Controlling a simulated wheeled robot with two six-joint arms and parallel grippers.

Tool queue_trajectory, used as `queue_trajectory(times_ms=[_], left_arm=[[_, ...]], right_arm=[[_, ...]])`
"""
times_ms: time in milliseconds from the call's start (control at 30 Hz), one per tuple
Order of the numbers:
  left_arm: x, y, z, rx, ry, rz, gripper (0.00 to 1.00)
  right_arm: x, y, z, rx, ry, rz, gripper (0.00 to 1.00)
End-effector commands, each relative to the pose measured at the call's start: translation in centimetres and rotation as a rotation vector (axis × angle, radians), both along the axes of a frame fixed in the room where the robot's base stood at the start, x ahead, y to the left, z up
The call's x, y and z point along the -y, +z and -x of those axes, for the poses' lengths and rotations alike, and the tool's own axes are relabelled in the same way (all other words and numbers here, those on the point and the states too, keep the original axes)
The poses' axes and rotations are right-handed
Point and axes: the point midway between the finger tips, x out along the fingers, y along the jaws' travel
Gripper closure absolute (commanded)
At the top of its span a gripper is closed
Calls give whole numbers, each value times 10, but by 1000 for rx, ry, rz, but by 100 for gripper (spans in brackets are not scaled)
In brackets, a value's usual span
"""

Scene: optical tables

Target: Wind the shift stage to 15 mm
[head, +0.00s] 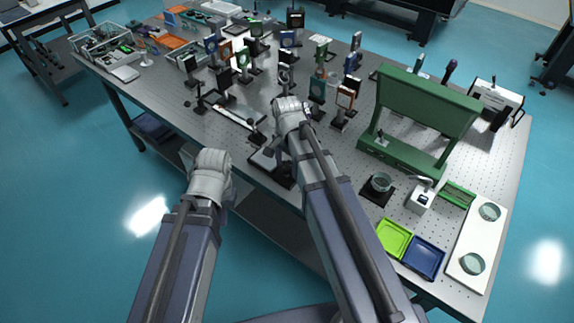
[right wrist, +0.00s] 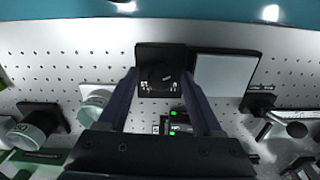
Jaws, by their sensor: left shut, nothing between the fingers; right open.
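In the right wrist view a black block with a round dark knob (right wrist: 160,76) sits on the perforated table top, beside a pale flat plate (right wrist: 224,76). I take this to be the shift stage; its reading is too small to make out. My right gripper (right wrist: 159,84) is open, with one finger on each side of the knob; whether they touch it I cannot tell. Small green-lit displays (right wrist: 173,121) show between the fingers. In the head view part of the stage (head: 271,163) shows beside my right forearm. My left gripper (head: 190,156) is shut and empty, off the table's front edge, its fingertips mostly hidden.
Several optic mounts (head: 317,88) stand on the optical table (head: 165,95) behind my right arm. A green frame (head: 428,98) stands at the right. A green tray (head: 393,238) and a blue tray (head: 424,257) lie near the front right edge. Floor is clear around my left arm.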

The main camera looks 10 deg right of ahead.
Motion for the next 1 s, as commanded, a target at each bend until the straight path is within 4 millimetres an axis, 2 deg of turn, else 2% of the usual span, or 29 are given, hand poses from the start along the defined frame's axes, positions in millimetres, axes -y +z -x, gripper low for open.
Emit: queue_trajectory(times_ms=[267,733,1000], left_arm=[[0,13,0,0,0,0,100],[0,71,0,0,-1,0,100],[0,79,0,0,-1,0,100]], right_arm=[[0,13,0,0,0,0,33],[0,71,0,0,0,0,33],[0,79,0,0,0,0,33]])
